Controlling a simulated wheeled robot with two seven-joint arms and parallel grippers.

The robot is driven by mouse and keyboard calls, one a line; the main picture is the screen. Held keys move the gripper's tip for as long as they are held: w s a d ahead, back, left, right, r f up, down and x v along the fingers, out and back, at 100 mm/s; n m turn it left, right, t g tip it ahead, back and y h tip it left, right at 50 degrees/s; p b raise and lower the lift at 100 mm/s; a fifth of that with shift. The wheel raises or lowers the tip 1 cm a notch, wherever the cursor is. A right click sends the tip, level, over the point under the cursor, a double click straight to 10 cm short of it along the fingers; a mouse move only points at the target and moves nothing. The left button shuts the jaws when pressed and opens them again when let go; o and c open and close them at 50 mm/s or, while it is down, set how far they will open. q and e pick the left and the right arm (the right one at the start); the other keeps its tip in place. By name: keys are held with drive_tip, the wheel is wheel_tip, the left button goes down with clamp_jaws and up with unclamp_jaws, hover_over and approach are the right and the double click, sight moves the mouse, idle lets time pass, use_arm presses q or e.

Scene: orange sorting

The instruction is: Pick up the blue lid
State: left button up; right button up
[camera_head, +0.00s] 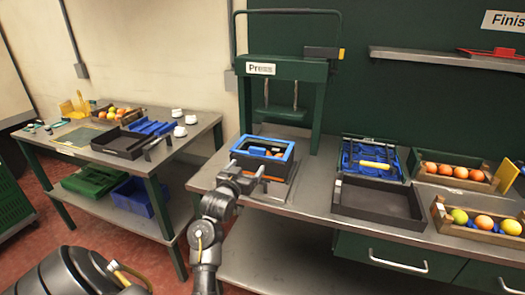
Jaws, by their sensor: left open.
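A blue, frame-like piece (287,153) sits on top of a dark box (279,170) on the bench in front of the press; it may be the blue lid. Some orange shows inside the frame. Another blue, slotted piece (352,165) lies further right behind a black tray, with a yellow bar across it; I cannot tell for certain which is the lid. My left gripper (257,178) is open, just in front of the box's left side, and hides part of it. I cannot tell whether it touches the box. My right gripper is not in view.
The green press (318,85) stands behind the box. An empty black tray (378,217) and wooden crates of oranges (476,231) lie to the right. A side table (200,128) at left holds trays, cups and fruit. Bare bench lies between box and black tray.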

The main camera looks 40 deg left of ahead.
sight(256, 151)
use_arm(q)
drive_tip(key=x, duration=0.4)
drive_tip(key=p+x, duration=0.1)
drive_tip(key=x, duration=0.1)
drive_tip(key=shift+a+r, duration=0.1)
drive_tip(key=shift+r, duration=0.15)
drive_tip(key=shift+w+a+r+p, duration=0.15)
drive_tip(key=shift+w+p, duration=0.1)
drive_tip(key=shift+p, duration=0.1)
drive_tip(key=p+x, duration=0.1)
drive_tip(key=x, duration=0.3)
drive_tip(key=shift+w+a, duration=0.1)
drive_tip(key=shift+w, duration=0.1)
drive_tip(key=c, duration=1.1)
